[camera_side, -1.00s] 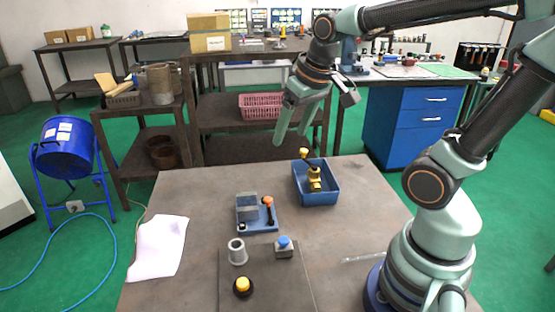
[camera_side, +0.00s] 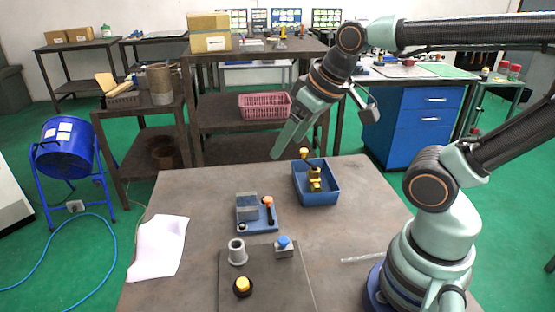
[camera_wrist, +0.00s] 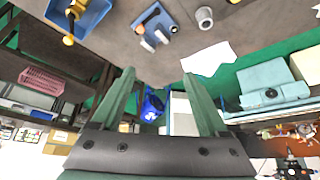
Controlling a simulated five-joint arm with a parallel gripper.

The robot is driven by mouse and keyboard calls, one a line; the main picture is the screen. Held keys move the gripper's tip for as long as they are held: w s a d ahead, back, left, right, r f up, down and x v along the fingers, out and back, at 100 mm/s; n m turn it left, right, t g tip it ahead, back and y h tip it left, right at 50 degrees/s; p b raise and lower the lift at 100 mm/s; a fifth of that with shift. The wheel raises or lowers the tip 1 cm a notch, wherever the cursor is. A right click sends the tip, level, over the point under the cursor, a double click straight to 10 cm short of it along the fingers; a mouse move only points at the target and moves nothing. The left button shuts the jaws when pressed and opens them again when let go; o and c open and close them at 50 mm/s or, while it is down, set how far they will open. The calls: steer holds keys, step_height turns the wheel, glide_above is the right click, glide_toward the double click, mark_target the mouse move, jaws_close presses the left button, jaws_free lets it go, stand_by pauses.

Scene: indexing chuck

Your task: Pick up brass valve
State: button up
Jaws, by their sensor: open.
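The brass valve (camera_side: 315,178) stands in a blue bin (camera_side: 333,196) on the table, with a yellow knob at its upper left near the bin's back edge. In the wrist view the valve (camera_wrist: 70,27) and the blue bin (camera_wrist: 91,17) show at the top left, cut by the frame edge. My gripper (camera_side: 278,152) is in the air above the table's back edge, to the left of the bin and apart from it. In the wrist view my gripper's two fingers (camera_wrist: 160,95) are spread wide with nothing between them.
A small blue fixture (camera_side: 262,225) with an orange-topped part lies left of the bin. A grey cylinder (camera_side: 237,252), a blue-button block (camera_side: 284,248) and a yellow button (camera_side: 242,286) sit at the front. White paper (camera_side: 158,248) lies at the left. The table right of the bin is clear.

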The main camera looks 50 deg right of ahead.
steer(key=w+d+f+m+g, duration=0.25)
steer(key=w+d+m, duration=0.25)
steer(key=d, duration=0.5)
steer(key=m+g, duration=0.3)
steer(key=m, duration=0.1)
glide_above(315, 167)
step_height(315, 167, down, 7)
step_height(315, 167, down, 12)
steer(key=shift+d+f, duration=0.1)
steer(key=shift+f, duration=0.05)
steer(key=shift+w, duration=0.1)
jaws_close()
